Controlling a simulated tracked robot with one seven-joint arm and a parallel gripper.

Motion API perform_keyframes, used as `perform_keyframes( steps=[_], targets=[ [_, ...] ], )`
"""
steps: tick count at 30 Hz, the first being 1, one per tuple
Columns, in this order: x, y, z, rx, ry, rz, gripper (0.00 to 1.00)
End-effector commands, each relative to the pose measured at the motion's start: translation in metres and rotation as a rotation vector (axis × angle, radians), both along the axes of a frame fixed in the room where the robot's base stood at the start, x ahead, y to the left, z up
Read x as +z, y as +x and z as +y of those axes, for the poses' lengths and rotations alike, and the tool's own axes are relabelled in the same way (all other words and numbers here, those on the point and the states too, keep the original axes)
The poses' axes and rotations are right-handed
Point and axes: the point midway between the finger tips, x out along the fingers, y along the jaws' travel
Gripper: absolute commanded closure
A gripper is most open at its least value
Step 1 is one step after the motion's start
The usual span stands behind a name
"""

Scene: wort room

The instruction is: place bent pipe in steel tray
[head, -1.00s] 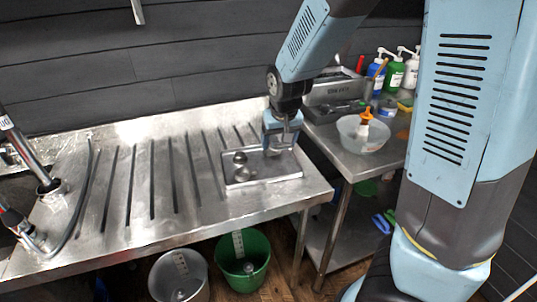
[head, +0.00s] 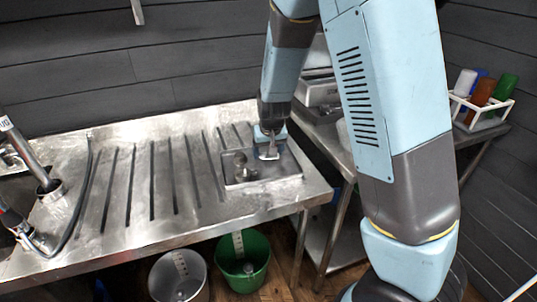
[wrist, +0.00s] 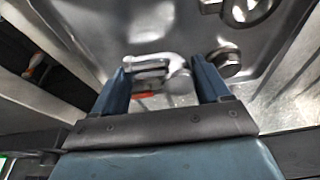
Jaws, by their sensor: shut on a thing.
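The bent pipe (wrist: 155,66), a shiny steel elbow, sits between the two blue fingers of my gripper (wrist: 165,80) in the wrist view. My gripper is shut on it. In the head view my gripper (head: 268,152) is low over the right part of the steel tray (head: 285,184), which lies at the right end of the drainboard. The tray also fills the upper part of the wrist view (wrist: 105,25). The pipe is mostly hidden by the gripper in the head view. I cannot tell whether it touches the tray floor.
Other steel fittings (head: 241,168) lie in the tray left of my gripper; one shows right of the fingers (wrist: 228,60). The ribbed drainboard (head: 150,190) is clear to the left. A green bucket (head: 243,262) and a steel bucket (head: 178,275) stand below. A white caddy (head: 482,112) with bottles is at right.

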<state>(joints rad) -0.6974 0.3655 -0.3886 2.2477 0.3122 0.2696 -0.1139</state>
Motion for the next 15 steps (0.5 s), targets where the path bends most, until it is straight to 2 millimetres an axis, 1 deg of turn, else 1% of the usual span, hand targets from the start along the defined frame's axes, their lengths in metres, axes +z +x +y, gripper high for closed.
perform_keyframes(
  steps=[1, 3, 14, 15],
  targets=[
    [-0.008, -0.0005, -0.0012, -0.003, -0.001, 0.004, 0.62],
    [-0.0137, -0.0002, -0.001, -0.002, -0.001, 0.001, 0.62],
    [-0.0169, -0.0004, -0.0001, 0.0, 0.0, 0.001, 0.62],
    [-0.0165, -0.0005, 0.0001, 0.0, 0.0, 0.0, 0.2]
  ],
)
